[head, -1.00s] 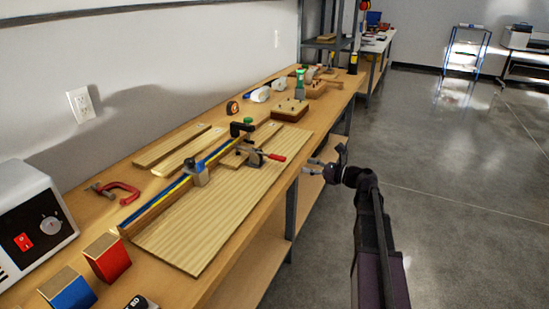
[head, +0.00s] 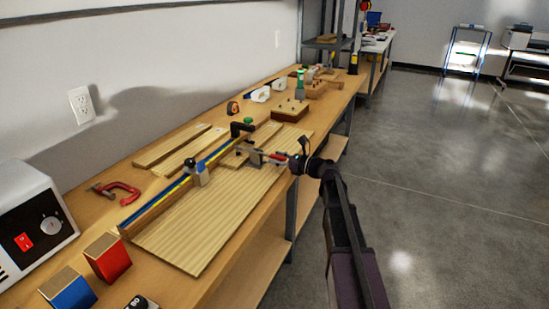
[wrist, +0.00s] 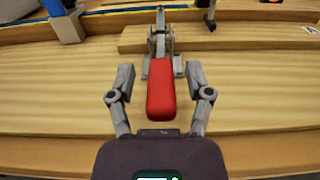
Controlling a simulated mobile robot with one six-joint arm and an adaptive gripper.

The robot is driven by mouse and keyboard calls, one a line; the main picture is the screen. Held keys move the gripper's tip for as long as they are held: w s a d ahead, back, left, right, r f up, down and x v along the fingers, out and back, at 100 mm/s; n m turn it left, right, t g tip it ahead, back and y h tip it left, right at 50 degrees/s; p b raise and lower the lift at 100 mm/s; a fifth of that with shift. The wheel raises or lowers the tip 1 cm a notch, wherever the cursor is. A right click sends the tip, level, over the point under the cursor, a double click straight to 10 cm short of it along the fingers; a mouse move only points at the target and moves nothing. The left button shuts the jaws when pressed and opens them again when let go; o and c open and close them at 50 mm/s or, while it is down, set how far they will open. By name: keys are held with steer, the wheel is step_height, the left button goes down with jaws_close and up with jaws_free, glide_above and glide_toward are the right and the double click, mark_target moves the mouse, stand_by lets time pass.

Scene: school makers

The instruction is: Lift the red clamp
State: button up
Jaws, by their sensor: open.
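A toggle clamp with a red handle (head: 278,158) is on the wooden board. In the wrist view its red handle (wrist: 161,92) points toward me, with grey metal linkage behind it. My gripper (head: 292,162) is at the board's right edge beside this handle. In the wrist view my gripper (wrist: 160,80) is open, one finger on each side of the red handle, with gaps between. A separate red C-shaped clamp (head: 120,190) lies on the bench at the left, away from my gripper.
A fence with blue and yellow stripes (head: 170,190) runs along the striped board (head: 205,220). Red (head: 107,257) and blue (head: 68,290) blocks and a white box with a dial (head: 35,220) stand at the near left. Open floor (head: 450,200) lies to the right.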

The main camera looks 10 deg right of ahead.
steer(key=shift+w+a, duration=0.3)
steer(key=shift+a, duration=0.1)
steer(key=shift+c, duration=0.2)
jaws_close()
